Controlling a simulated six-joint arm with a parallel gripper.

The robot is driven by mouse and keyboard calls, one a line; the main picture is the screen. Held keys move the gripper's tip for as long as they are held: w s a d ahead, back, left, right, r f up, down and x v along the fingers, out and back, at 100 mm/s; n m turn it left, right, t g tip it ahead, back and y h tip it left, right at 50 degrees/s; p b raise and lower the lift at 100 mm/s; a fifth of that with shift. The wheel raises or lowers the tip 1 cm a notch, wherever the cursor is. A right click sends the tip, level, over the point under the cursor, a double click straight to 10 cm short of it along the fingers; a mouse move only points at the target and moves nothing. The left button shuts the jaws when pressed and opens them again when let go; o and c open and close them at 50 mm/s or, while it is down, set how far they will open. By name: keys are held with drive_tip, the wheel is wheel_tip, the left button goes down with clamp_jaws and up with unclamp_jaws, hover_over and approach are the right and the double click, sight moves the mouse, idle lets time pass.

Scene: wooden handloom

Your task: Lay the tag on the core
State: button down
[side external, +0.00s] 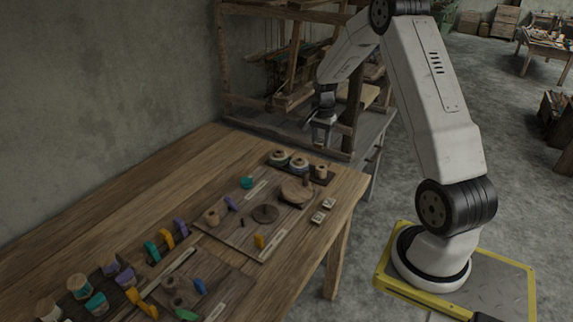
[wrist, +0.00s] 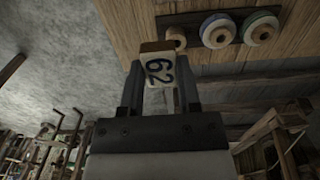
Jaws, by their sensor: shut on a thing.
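My gripper (side external: 323,132) hangs in the air beyond the far end of the table, above and apart from the spool rack. In the wrist view my gripper (wrist: 160,90) is shut on a cream tag (wrist: 159,72) with dark digits and a brown edge. The tag is too small to make out in the side view. A bare wooden core (side external: 321,171) stands at the right end of the dark rack (side external: 296,176); it also shows in the wrist view (wrist: 175,39), just beyond the tag. Which core the task means is not marked.
Two wound spools (side external: 299,162) (side external: 279,157) share the rack. Two pale blocks (side external: 329,203) (side external: 317,217) lie near the table's right edge. A round wooden piece with a knob (side external: 297,190) and a dark disc (side external: 265,213) lie nearby. The loom (side external: 290,100) stands behind my gripper.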

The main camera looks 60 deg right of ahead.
drive_tip(key=w+d+f, duration=0.7)
drive_tip(key=w+f, duration=0.2)
drive_tip(key=w, duration=0.2)
idle(0.7)
drive_tip(key=shift+d+f, duration=0.1)
drive_tip(key=shift+f, duration=0.05)
drive_tip(key=shift+w+f, duration=0.15)
drive_tip(key=shift+w+d+f, duration=0.1)
drive_tip(key=shift+f, duration=1.55)
drive_tip(key=shift+f, duration=0.5)
drive_tip(key=shift+c, duration=1.6)
unclamp_jaws()
